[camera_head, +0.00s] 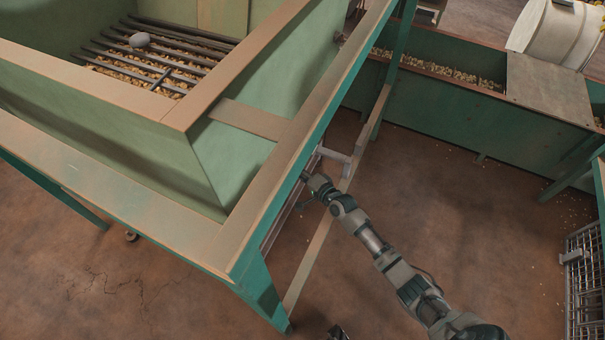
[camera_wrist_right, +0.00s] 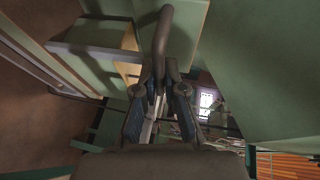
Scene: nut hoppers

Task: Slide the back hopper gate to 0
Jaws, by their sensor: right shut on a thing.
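The back hopper (camera_head: 265,150) is a green sloped bin in a green frame with tan wooden rims. My right gripper (camera_head: 307,180) reaches under the frame's right side, beside the hopper's lower part. In the right wrist view, my right gripper (camera_wrist_right: 159,75) is shut on a dark curved handle (camera_wrist_right: 163,30), a rod that bends over at the top. I take it for the gate's handle; the gate plate itself and any scale mark cannot be made out. The head view hides the fingertips and handle behind the frame.
The frame's green leg (camera_head: 262,295) and a low wooden rail (camera_head: 312,255) stand close to my right arm. A long green trough (camera_head: 480,110) of nuts is at the back right. A wire crate (camera_head: 583,285) is at the right edge. The floor between is open.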

